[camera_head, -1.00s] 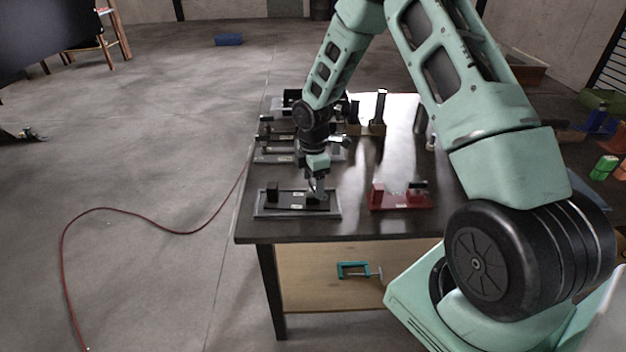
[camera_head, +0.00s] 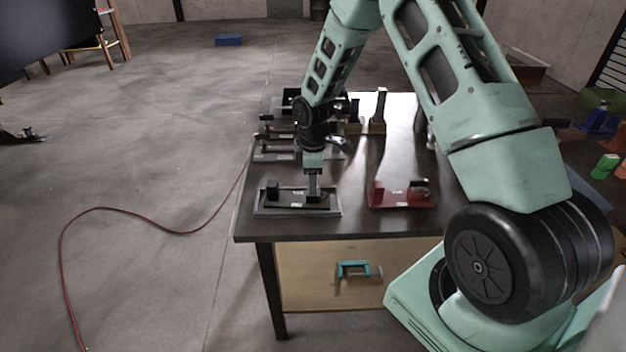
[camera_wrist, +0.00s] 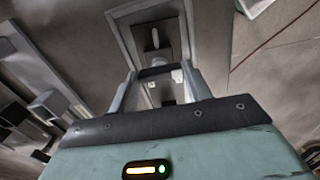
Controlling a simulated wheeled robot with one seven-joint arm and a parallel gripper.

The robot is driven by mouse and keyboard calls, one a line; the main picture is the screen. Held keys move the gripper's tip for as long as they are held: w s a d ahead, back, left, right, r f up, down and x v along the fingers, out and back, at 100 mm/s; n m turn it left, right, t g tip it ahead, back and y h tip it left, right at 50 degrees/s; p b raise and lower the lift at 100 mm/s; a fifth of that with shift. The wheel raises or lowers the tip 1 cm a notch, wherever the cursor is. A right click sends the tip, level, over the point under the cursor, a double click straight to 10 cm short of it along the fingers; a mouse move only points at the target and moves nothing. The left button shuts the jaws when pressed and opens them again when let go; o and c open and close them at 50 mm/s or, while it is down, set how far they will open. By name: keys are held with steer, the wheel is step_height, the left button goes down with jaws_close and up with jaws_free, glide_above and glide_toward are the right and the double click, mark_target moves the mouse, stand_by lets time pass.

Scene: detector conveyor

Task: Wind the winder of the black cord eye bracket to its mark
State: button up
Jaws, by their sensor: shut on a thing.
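The black cord eye bracket (camera_head: 285,200) lies in a grey-rimmed tray (camera_head: 258,214) at the front left of the table. It has a dark upright block at its left end and a small white label on its base. My gripper (camera_head: 313,197) points straight down at the bracket's right end, shut on the winder there. The winder is mostly hidden by the fingers in the head view. In the wrist view my gripper (camera_wrist: 158,72) has its fingers on both sides of a dark part, with the tray around it. I cannot make out the mark.
A red bracket (camera_head: 400,200) sits to the right on the dark table (camera_head: 375,165). More dark fixtures (camera_head: 275,152) stand behind the black bracket. Upright dark tools (camera_head: 379,112) stand at the back. A teal clamp (camera_head: 354,270) is below the tabletop. The table between the brackets is bare.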

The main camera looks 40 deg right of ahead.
steer(key=m+b, duration=0.1)
steer(key=m, duration=0.3)
steer(key=shift+w+m, duration=0.1)
steer(key=shift+m, duration=0.2)
steer(key=m, duration=0.4)
steer(key=shift+m+b, duration=0.3)
steer(key=shift+m, duration=0.1)
steer(key=o, duration=1)
step_height(320, 180, up, 18)
steer(key=shift+f+b, duration=0.25)
steer(key=shift+b, duration=1)
